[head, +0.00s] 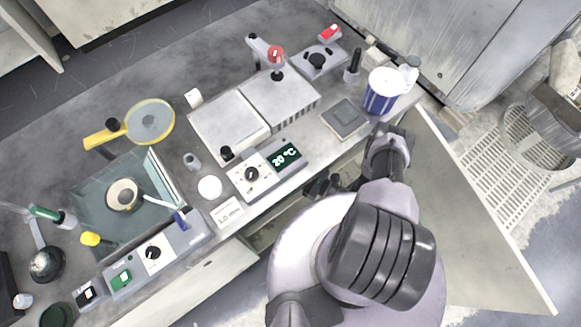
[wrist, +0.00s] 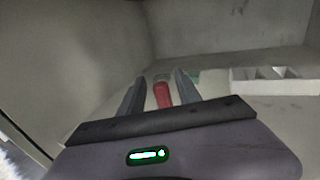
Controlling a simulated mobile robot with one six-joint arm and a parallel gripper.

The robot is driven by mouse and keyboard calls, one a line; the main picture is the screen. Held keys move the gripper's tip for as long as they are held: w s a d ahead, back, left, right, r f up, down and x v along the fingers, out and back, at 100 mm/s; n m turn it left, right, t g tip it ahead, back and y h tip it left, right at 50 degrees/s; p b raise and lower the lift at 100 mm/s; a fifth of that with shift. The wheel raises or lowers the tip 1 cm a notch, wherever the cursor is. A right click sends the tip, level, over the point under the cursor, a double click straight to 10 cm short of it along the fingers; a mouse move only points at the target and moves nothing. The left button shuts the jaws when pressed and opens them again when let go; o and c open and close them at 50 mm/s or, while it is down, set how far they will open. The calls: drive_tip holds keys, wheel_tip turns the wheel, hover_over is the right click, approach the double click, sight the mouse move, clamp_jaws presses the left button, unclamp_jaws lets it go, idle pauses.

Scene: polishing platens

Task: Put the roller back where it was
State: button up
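My gripper (wrist: 160,80) points into a pale compartment in the wrist view. Its two dark fingers are apart. A red, rod-like thing with a greyish end (wrist: 161,94) shows between them, with a gap on each side; it may be the roller's handle, but I cannot tell for sure. Whether it lies level with the fingertips or beyond them is unclear. In the head view my gripper (head: 322,186) is low at the bench's front edge, partly hidden by my arm. No roller is clearly recognisable on the bench top.
Compartment walls are close at left and back. In the head view a pale open door (head: 480,230) stands right of my arm; the bench (head: 330,150) is crowded.

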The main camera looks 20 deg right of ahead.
drive_tip(key=shift+d, duration=0.1)
drive_tip(key=v, duration=1.2)
